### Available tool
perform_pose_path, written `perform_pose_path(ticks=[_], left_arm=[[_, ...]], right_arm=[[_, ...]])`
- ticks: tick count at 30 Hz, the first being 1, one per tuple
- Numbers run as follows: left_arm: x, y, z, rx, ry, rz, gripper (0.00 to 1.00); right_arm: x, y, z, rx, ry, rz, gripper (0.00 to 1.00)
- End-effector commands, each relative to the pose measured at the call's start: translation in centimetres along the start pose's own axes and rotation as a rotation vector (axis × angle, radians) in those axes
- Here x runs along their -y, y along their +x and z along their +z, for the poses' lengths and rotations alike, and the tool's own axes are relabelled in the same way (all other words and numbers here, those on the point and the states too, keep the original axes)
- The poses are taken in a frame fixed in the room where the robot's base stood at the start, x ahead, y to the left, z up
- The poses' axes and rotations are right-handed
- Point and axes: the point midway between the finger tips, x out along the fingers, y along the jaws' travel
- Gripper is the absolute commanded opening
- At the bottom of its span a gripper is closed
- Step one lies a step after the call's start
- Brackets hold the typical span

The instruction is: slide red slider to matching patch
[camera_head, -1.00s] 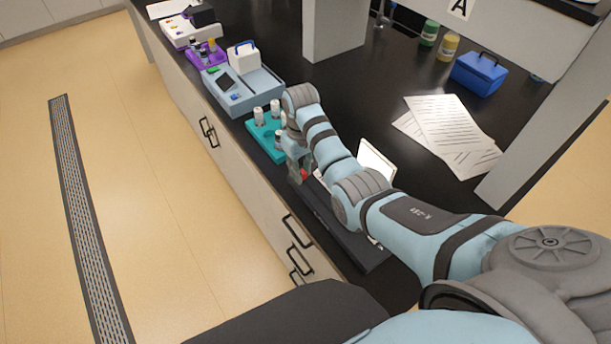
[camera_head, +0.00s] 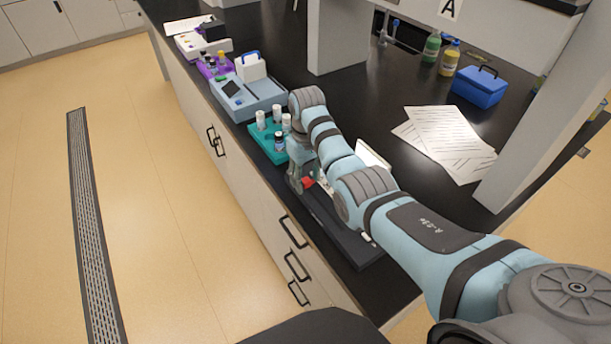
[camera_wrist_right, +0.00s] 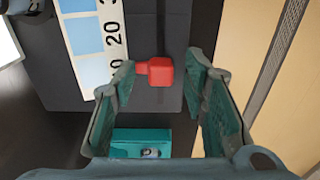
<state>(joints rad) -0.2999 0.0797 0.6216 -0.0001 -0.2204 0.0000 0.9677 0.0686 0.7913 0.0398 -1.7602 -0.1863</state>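The red slider (camera_wrist_right: 156,72) is a small block with a short pointer on its left, on a dark track base (camera_wrist_right: 150,25). In the right wrist view a white scale strip (camera_wrist_right: 97,60) with blue patches and printed numbers, including 20, runs along its left. My right gripper (camera_wrist_right: 163,74) is open, one finger on each side of the slider, with a gap on the right. My arm hides part of the strip. My left gripper is not visible.
A teal rack (camera_head: 268,150) with several vials stands just beyond my right gripper. A pale blue instrument (camera_head: 262,106) is farther back. A white panel (camera_head: 372,156) stands behind my arm. Papers (camera_head: 445,140) and a blue box (camera_head: 480,87) are on the right.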

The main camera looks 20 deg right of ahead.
Motion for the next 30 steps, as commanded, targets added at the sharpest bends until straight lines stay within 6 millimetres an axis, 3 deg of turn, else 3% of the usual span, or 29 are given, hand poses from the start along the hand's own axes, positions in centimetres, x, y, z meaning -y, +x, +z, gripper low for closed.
perform_pose_path(ticks=[5, 12, 15, 30], left_arm=[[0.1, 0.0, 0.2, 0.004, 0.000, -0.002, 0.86], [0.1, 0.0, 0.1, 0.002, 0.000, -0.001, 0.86], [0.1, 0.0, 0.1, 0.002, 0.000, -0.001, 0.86], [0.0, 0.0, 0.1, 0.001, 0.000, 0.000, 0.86]], right_arm=[[0.0, -1.0, -0.1, -0.004, -0.001, 0.001, 0.40], [0.1, -6.1, 0.1, -0.006, -0.001, 0.000, 0.40], [0.0, -7.3, 0.2, -0.004, -0.001, 0.000, 0.40], [0.0, -7.6, 0.2, -0.002, -0.001, 0.000, 0.40]])
